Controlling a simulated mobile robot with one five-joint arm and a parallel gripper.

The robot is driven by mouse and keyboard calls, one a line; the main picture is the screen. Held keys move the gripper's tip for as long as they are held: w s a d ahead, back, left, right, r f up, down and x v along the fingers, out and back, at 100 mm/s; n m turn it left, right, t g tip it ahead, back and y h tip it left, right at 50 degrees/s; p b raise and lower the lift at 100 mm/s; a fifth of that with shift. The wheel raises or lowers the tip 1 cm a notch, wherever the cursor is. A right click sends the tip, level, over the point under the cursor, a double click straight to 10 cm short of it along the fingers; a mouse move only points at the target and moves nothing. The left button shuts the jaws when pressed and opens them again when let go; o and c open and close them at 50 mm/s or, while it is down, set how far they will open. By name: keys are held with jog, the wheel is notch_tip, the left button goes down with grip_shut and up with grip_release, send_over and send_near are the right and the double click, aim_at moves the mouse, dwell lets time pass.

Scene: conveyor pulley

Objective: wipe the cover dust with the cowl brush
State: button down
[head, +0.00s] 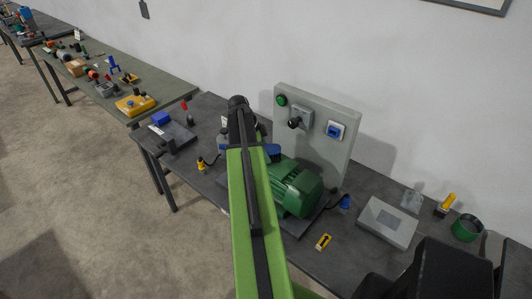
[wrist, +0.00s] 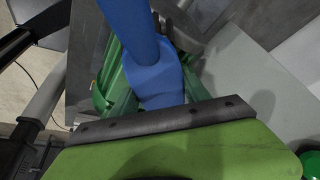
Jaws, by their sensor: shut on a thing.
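The green motor with its ribbed cover (head: 297,188) stands on the dark bench, partly hidden behind my green arm; it also shows in the wrist view (wrist: 112,88). My gripper (wrist: 163,112) is shut on a blue tool, which I take to be the cowl brush (wrist: 152,72). The brush runs from the top of the wrist view down to the dark jaw edge, in front of the motor. Its bristles are not clearly seen, and I cannot tell whether it touches the cover. In the head view my arm hides most of the gripper. No dust can be made out.
An upright grey control panel (head: 318,130) with a green button, a black knob and a blue switch stands behind the motor. A grey box (head: 387,222), a green cup (head: 467,228) and a yellow-black item (head: 323,241) lie to the right. A dark block (head: 172,136) stands left.

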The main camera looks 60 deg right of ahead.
aim_at(284, 167)
jog(key=shift+s+a, duration=0.2)
jog(key=shift+s, duration=1.05)
jog(key=shift+s+a, duration=0.25)
jog(key=shift+s, duration=1)
jog(key=shift+s+a, duration=0.2)
jog(key=shift+s, duration=1.05)
jog(key=shift+s, duration=0.1)
jog(key=shift+s+a, duration=0.15)
jog(key=shift+s, duration=0.75)
jog(key=shift+s+a, duration=0.15)
jog(key=shift+s, duration=0.7)
notch_tip(284, 167, up, 6)
jog(key=p, duration=0.6)
jog(key=shift+d, duration=0.1)
jog(key=shift+r, duration=0.1)
notch_tip(284, 167, up, 3)
jog(key=p, duration=0.3)
